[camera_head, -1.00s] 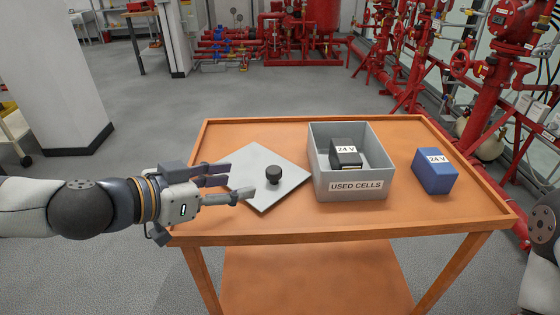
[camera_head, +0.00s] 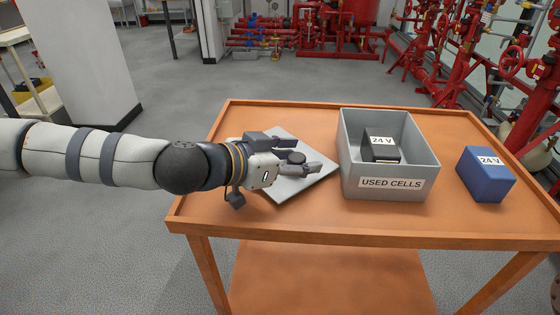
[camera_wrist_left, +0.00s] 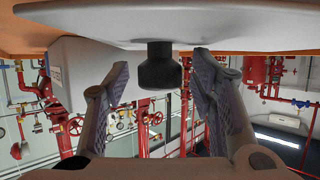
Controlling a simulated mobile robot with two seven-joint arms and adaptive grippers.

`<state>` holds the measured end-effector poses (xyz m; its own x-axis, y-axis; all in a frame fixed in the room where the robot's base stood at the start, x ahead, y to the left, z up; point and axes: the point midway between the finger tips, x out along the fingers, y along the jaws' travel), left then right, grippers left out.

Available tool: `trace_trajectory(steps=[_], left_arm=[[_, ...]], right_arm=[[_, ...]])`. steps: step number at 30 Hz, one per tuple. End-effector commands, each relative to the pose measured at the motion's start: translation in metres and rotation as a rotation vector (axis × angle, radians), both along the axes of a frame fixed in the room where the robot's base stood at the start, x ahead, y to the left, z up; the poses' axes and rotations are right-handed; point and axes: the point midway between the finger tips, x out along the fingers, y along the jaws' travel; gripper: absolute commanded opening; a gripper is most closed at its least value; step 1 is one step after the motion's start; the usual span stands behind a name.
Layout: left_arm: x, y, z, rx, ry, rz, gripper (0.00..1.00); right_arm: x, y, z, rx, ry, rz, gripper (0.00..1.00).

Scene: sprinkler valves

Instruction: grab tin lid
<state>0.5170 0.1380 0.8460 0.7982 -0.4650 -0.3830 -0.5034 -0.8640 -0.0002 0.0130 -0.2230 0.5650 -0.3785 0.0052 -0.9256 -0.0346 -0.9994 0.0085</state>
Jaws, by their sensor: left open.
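The tin lid (camera_head: 322,163) is a flat grey square plate with a black knob (camera_head: 296,157), lying on the orange table. In the left wrist view the plate (camera_wrist_left: 240,22) spans the top, and the knob (camera_wrist_left: 160,70) points down from it. My left gripper (camera_head: 307,155) is over the lid, with its fingers on either side of the knob. In the wrist view the open fingers (camera_wrist_left: 160,82) show gaps to the knob on both sides. The gripper hides part of the plate in the head view. My right gripper is out of view.
A grey bin (camera_head: 350,183) labelled "USED CELLS" stands just right of the lid and holds a black 24 V battery (camera_head: 381,148). A blue 24 V battery (camera_head: 486,176) sits on the table (camera_head: 290,228) farther right. Red sprinkler pipework (camera_head: 290,38) stands behind.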

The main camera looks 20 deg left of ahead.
Motion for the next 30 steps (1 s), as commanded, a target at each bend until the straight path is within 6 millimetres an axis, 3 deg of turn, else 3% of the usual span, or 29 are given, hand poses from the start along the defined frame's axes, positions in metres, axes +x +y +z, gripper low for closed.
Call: trace_trajectory(steps=[2, 6, 9, 17, 22, 30], left_arm=[[0.000, 0.000, 0.001, 0.000, -0.001, 0.000, 0.48], [0.000, 0.000, 0.001, 0.000, -0.001, 0.000, 0.17], [0.000, 0.000, 0.001, 0.001, 0.000, 0.000, 0.00], [-0.001, 0.000, 0.002, 0.001, -0.003, -0.001, 0.00], [-0.012, 0.008, 0.022, 0.000, -0.012, 0.001, 0.00], [-0.077, 0.046, 0.074, -0.002, -0.031, 0.004, 0.00]], right_arm=[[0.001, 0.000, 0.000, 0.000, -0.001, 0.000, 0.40], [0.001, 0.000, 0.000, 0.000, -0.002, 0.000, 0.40], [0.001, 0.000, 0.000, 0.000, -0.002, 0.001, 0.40], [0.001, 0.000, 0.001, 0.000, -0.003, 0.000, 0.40], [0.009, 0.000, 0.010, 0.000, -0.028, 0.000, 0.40], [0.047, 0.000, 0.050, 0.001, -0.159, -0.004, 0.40]])
